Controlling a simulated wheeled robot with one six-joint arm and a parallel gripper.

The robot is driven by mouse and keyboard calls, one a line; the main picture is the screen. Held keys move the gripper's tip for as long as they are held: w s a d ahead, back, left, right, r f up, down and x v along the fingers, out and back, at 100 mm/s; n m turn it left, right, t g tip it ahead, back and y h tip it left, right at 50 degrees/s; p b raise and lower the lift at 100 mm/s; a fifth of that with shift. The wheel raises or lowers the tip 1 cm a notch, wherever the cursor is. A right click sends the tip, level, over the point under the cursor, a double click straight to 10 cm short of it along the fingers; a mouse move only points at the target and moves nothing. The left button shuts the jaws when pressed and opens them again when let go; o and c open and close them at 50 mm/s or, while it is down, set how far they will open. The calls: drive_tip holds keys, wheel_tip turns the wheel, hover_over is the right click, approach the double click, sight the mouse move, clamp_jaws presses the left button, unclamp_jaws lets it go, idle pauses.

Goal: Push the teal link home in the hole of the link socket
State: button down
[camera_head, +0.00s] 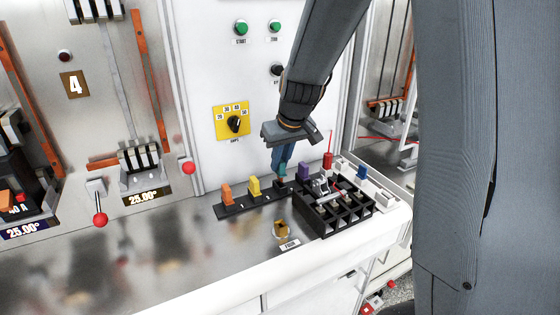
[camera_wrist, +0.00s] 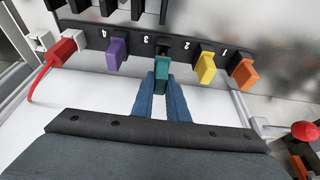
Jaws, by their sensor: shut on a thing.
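The teal link (camera_wrist: 161,73) is between the blue fingertips of my gripper (camera_wrist: 161,88), which is shut on it. It is upright at number 3 of a black numbered strip (camera_wrist: 84,39). A small dark opening shows just beyond the link's top in the wrist view. In the head view the teal link (camera_head: 281,184) stands below my gripper (camera_head: 284,172), between the yellow and purple links. The fingers hide part of it, and I cannot tell how deep it sits. I cannot tell for sure which part is the link socket.
Yellow (camera_wrist: 207,69), orange (camera_wrist: 244,73) and purple (camera_wrist: 118,53) links stand close by in the strip. A red plug with a lead (camera_wrist: 65,52) is beyond purple. A black open-topped block (camera_head: 335,214) and a brass-coloured piece (camera_head: 282,229) are nearby. The bench at left is clear.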

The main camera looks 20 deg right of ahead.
sight(280, 171)
drive_tip(key=shift+f+b, duration=1.35)
drive_tip(key=shift+f, duration=0.5)
drive_tip(key=c, duration=1.7)
unclamp_jaws()
drive_tip(key=shift+o, duration=0.2)
drive_tip(key=shift+r, duration=0.1)
drive_tip(key=shift+b+v, duration=0.7)
drive_tip(key=shift+v, duration=3.15)
